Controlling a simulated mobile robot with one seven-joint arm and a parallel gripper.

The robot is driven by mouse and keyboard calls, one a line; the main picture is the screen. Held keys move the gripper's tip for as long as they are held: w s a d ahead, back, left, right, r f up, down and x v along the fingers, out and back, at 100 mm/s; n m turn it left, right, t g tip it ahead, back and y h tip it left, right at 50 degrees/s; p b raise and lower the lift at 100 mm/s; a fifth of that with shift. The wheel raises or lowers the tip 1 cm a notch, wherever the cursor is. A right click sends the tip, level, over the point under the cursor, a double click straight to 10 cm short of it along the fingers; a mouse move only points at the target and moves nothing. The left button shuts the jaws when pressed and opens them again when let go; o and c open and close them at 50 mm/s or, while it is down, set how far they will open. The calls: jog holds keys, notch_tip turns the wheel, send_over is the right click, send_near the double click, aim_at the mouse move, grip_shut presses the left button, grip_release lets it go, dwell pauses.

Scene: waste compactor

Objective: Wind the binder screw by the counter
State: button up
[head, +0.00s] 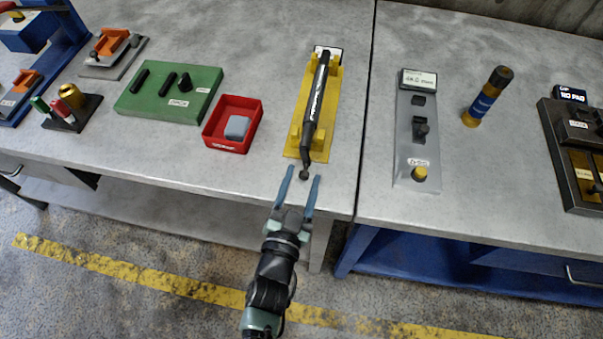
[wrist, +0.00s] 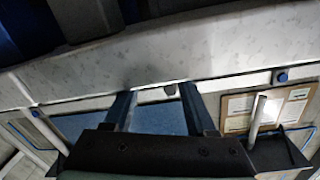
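The binder screw (head: 316,100) is a long black rod with white lettering, lying along a yellow base (head: 293,140) on the bench. A bent crank with a dark round knob (head: 304,174) sticks out at its near end. A small display box (head: 327,50), apparently the counter, stands at the far end; its reading is too small to tell. My gripper (head: 302,178) is open and empty at the bench's front edge. In the head view its fingertips appear on either side of the knob; contact cannot be told. The wrist view shows both fingers (wrist: 157,94) spread apart.
A red tray (head: 209,138) with a grey block and a green board (head: 135,110) lie to the left. A grey panel (head: 402,150) with a yellow knob and a dark-capped blue-and-gold cylinder (head: 487,97) stand right of the bench seam. Bare bench surrounds the yellow base.

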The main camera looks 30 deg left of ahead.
jog(key=b+v, duration=0.1)
jog(key=v, duration=1.2)
jog(key=w+a+n+p, duration=0.1)
jog(key=w+n, duration=0.1)
jog(key=w, duration=0.2)
jog(key=w+a+n+p, duration=0.1)
jog(key=w+n, duration=0.1)
jog(key=w, duration=0.3)
jog(key=w+a+n+y+p, duration=0.1)
jog(key=w+n, duration=0.1)
jog(key=w, duration=0.3)
jog(key=shift+w+f, duration=0.15)
jog(key=shift+w, duration=0.05)
jog(key=shift+a, duration=0.1)
grip_shut()
